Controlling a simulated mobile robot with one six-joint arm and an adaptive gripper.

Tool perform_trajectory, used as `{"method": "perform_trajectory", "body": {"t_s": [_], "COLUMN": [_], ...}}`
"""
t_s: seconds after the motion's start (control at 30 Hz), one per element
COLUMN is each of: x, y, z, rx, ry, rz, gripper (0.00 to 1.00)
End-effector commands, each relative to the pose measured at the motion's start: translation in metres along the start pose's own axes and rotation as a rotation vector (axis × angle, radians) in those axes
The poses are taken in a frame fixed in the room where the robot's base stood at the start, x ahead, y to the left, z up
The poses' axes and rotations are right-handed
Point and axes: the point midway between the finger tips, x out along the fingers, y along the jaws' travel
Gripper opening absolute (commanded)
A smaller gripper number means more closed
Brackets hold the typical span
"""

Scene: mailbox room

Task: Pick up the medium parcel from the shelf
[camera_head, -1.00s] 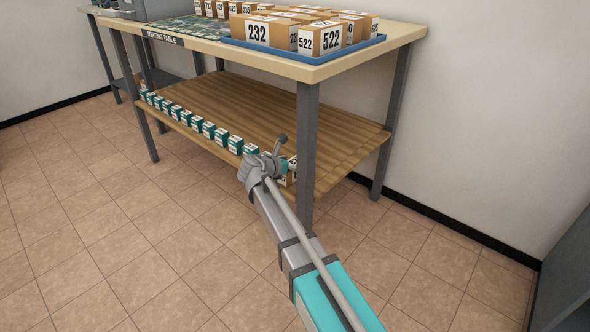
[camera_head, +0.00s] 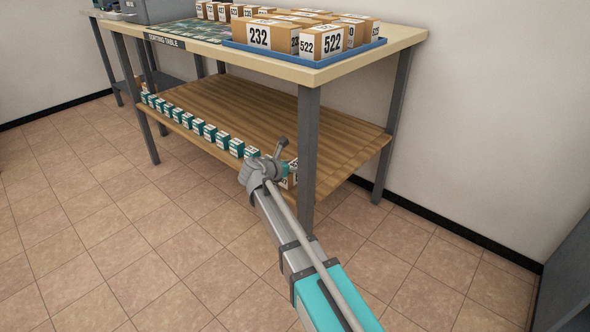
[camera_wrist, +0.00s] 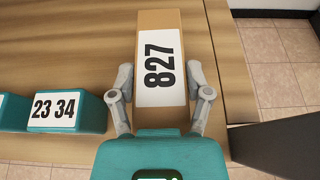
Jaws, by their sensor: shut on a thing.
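The medium parcel is a brown box with a white label reading 827 (camera_wrist: 160,28). It lies near the end of the lower wooden shelf (camera_head: 270,115). In the wrist view, my gripper (camera_wrist: 160,90) has a finger on each side of the parcel's near part and is shut on it. In the head view, my gripper (camera_head: 268,166) is at the shelf's front edge beside the table leg, and the parcel is mostly hidden behind it and the leg. I cannot tell whether the parcel is clear of the shelf.
Several small teal boxes line the shelf's front edge, the nearest labelled 23 34 (camera_wrist: 70,112). A grey table leg (camera_head: 308,150) stands just right of my gripper. Above, the tabletop holds a blue tray (camera_head: 310,59) with several brown parcels. The tiled floor in front is clear.

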Motion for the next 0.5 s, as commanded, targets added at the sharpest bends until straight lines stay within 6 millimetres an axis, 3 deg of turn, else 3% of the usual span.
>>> {"method": "perform_trajectory", "body": {"t_s": [0.5], "x": [-0.009], "y": [0.0], "z": [0.021], "rx": [0.0], "ry": [0.0], "rz": [-0.001], "gripper": [0.03]}}
